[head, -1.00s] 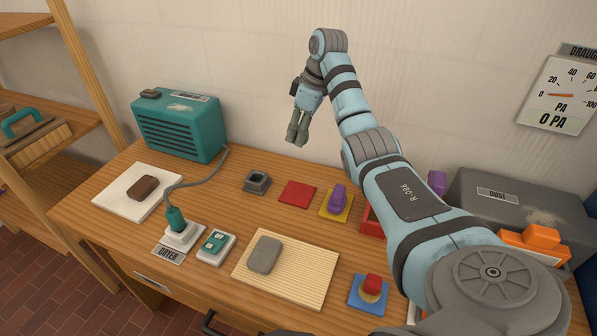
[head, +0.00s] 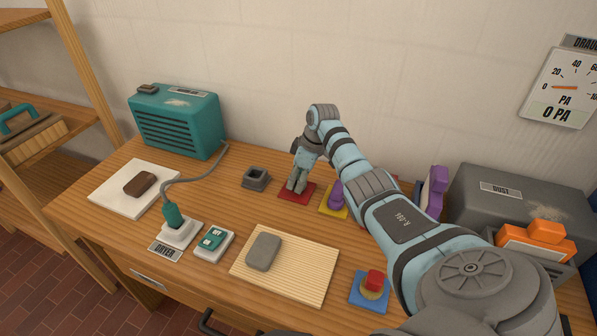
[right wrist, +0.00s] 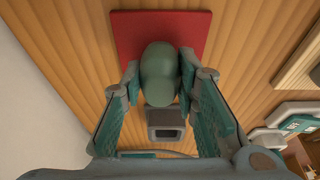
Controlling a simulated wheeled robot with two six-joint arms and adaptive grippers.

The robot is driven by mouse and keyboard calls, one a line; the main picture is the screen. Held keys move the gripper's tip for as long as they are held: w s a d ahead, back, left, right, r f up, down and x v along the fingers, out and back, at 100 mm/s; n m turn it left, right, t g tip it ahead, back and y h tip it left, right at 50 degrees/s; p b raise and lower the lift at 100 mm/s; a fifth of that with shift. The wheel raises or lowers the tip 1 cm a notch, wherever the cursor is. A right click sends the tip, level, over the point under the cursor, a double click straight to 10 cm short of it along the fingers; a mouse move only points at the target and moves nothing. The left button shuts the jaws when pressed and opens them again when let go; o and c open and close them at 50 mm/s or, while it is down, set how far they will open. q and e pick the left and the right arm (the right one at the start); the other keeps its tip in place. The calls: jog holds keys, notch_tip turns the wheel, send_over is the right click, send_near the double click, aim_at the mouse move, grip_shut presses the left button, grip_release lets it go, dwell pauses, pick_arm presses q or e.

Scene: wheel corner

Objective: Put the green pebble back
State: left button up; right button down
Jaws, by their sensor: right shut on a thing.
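The green pebble (right wrist: 160,75) is a rounded, dull green lump between the fingertips of my right gripper (right wrist: 160,78) in the right wrist view. My right gripper is shut on it and points down. In the head view the right gripper (head: 297,187) is low over the flat red square (head: 292,197), and its fingers hide the pebble. The red square also shows behind the pebble in the right wrist view (right wrist: 195,30). I cannot tell whether the pebble touches the square. My left gripper is not in view.
A small grey square holder (head: 256,179) stands left of the red square. A purple piece on a yellow square (head: 329,212) stands close on the right. A ribbed board (head: 310,272) with a grey slab (head: 263,252) lies in front. The wall is behind.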

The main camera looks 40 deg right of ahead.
jog(key=shift+f, duration=0.3)
jog(key=c, duration=1.2)
grip_release()
jog(key=shift+c, duration=0.2)
jog(key=shift+b, duration=0.35)
jog(key=shift+r, duration=0.3)
jog(key=p+v, duration=0.2)
jog(key=v, duration=1.2)
jog(key=shift+d, duration=0.35)
jog(key=shift+w+r, duration=0.1)
